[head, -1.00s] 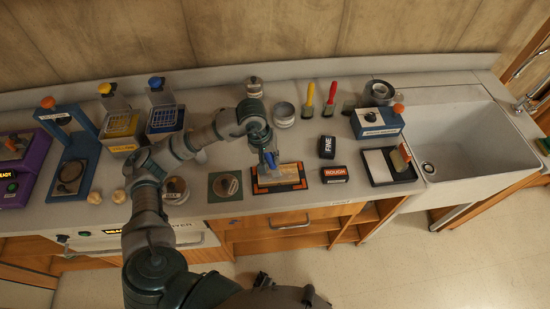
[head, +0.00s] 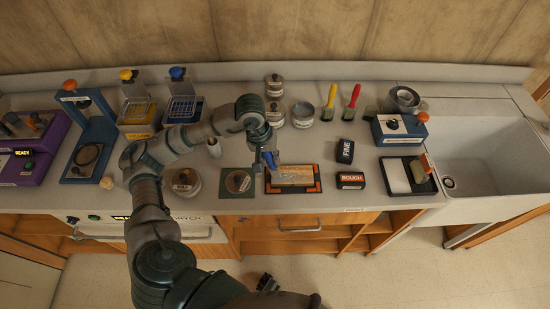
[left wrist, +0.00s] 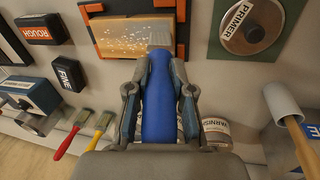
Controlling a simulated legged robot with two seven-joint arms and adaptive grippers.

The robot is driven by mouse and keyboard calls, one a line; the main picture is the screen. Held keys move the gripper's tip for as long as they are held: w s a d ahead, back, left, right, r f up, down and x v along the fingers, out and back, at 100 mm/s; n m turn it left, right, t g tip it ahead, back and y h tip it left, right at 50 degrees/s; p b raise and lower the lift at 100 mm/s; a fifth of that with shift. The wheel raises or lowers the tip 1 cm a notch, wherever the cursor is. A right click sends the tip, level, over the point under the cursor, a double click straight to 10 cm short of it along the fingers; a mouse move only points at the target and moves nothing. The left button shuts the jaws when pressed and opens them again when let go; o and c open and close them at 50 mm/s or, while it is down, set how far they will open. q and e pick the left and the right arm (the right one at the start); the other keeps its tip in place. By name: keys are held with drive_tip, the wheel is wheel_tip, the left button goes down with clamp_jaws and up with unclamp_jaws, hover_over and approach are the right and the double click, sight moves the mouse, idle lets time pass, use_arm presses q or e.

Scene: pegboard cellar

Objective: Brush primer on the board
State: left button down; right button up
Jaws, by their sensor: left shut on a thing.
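The board (head: 297,174) is a tan panel with pale speckles, lying in an orange and black frame (head: 318,188) on the counter. It also shows at the top of the left wrist view (left wrist: 122,40). My left gripper (head: 270,158) is shut on a blue-handled brush (left wrist: 158,95) above the board's left part. The brush's pale head (left wrist: 160,34) is over the board; I cannot tell whether it touches. The round primer tin (head: 238,181), labelled PRIMER in the left wrist view (left wrist: 250,25), sits on a green square left of the board.
FINE (head: 345,151) and ROUGH (head: 351,180) blocks stand right of the board. Red and yellow brushes (head: 352,97) lie behind. A blue box (head: 399,129), a black tray (head: 421,184) and the sink (head: 485,150) are farther right. A tin (head: 187,182) stands left of the primer.

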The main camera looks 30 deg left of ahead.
use_arm(q)
drive_tip(key=shift+w+d+b, duration=0.3)
drive_tip(key=shift+w+d, duration=0.15)
drive_tip(key=shift+d, duration=0.35)
drive_tip(key=shift+w+d+b, duration=0.3)
drive_tip(key=shift+w+d, duration=0.15)
drive_tip(key=shift+d, duration=0.3)
drive_tip(key=w+d+b, duration=0.1)
drive_tip(key=w+d, duration=0.3)
drive_tip(key=d, duration=0.3)
drive_tip(key=shift+b, duration=0.35)
use_arm(e)
drive_tip(key=shift+s+f, duration=0.3)
drive_tip(key=shift+f, duration=0.45)
drive_tip(key=shift+s+f, duration=0.25)
drive_tip(key=shift+f, duration=0.5)
use_arm(q)
drive_tip(key=shift+w+r, duration=0.15)
drive_tip(key=shift+r, duration=0.1)
drive_tip(key=shift+w+a+b, duration=0.25)
drive_tip(key=shift+a+b, duration=0.3)
drive_tip(key=shift+a, duration=0.2)
use_arm(e)
drive_tip(key=shift+s+f, duration=0.25)
drive_tip(key=shift+f, duration=0.3)
use_arm(q)
drive_tip(key=shift+f, duration=0.25)
use_arm(e)
drive_tip(key=shift+f, duration=0.15)
